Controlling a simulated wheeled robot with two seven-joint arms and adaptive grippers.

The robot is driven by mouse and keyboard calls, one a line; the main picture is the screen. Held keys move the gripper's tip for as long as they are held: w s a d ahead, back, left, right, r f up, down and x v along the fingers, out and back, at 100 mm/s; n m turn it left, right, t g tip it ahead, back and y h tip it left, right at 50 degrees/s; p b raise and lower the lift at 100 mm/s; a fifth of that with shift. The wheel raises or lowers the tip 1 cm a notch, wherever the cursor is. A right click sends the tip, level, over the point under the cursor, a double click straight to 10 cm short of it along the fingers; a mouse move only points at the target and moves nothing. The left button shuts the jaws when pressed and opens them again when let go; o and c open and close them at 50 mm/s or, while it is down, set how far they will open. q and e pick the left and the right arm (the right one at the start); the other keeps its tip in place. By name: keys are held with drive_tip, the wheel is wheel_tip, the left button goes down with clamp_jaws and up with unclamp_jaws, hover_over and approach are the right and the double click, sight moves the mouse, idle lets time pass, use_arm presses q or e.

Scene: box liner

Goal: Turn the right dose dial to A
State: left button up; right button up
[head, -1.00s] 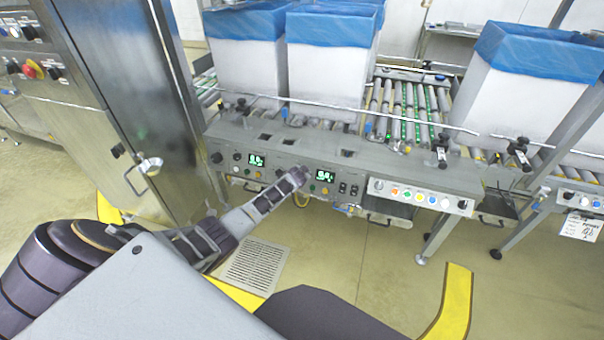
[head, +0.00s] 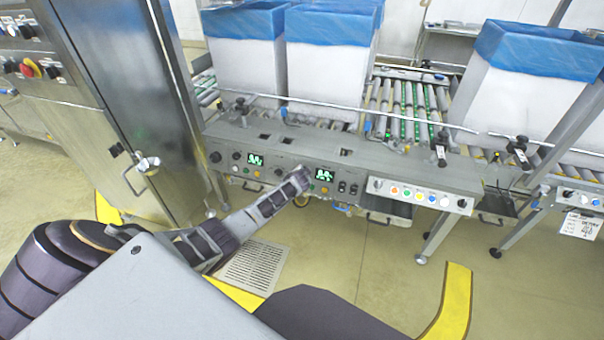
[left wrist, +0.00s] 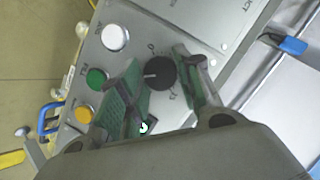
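My left gripper (head: 303,174) is at the front of the conveyor's control panel, just left of the right green display (head: 325,174). In the left wrist view, its two fingers (left wrist: 164,84) are spread on either side of a black round dial (left wrist: 160,72). The left finger is close to the dial, and I cannot tell whether either finger touches it. A pale pointer line on the dial points left in that picture. Small letters stand around the dial, too small to read surely. In the head view the gripper hides this dial. My right gripper is not in view.
White (left wrist: 115,37), green (left wrist: 96,77) and orange (left wrist: 84,114) buttons sit beside the dial. A second green display (head: 256,160) is further left on the panel. A steel cabinet (head: 150,120) stands left of my arm. Blue-lined boxes (head: 328,70) stand on the rollers behind.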

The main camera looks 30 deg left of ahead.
use_arm(q)
drive_tip(key=o, duration=0.4)
drive_tip(key=shift+s+f, duration=0.1)
drive_tip(key=shift+f, duration=0.1)
drive_tip(key=shift+r, duration=0.1)
drive_tip(key=shift+r, duration=0.15)
drive_tip(key=shift+v, duration=5.85)
